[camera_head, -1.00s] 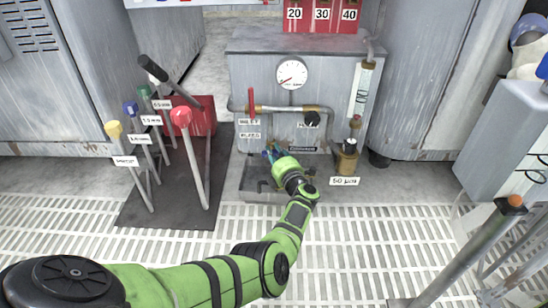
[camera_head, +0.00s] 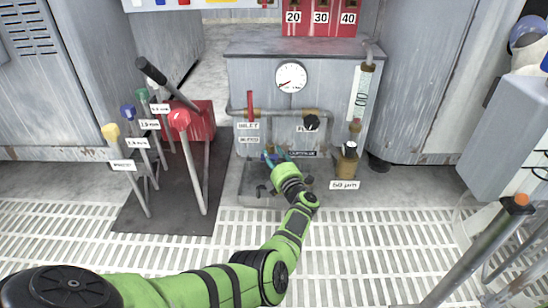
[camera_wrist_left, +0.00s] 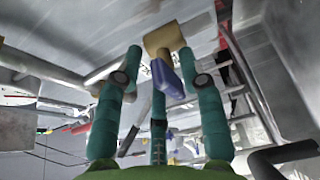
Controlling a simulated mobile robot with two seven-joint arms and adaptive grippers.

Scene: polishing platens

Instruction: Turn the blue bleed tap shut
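The blue bleed tap (camera_wrist_left: 167,78) shows in the left wrist view as a blue handle below a brass body (camera_wrist_left: 163,38). My left gripper (camera_wrist_left: 160,52) has teal fingers, spread apart, one on each side of the handle, with a third finger below it. Gaps show beside the handle, though contact with the third finger is unclear. In the head view my left gripper (camera_head: 276,158) is at the lower front of the grey cabinet, and a small blue patch (camera_head: 268,159) shows at its fingers. The tap is mostly hidden there. My right gripper is not in view.
A post (camera_head: 470,255) rises at right. The grated floor is open.

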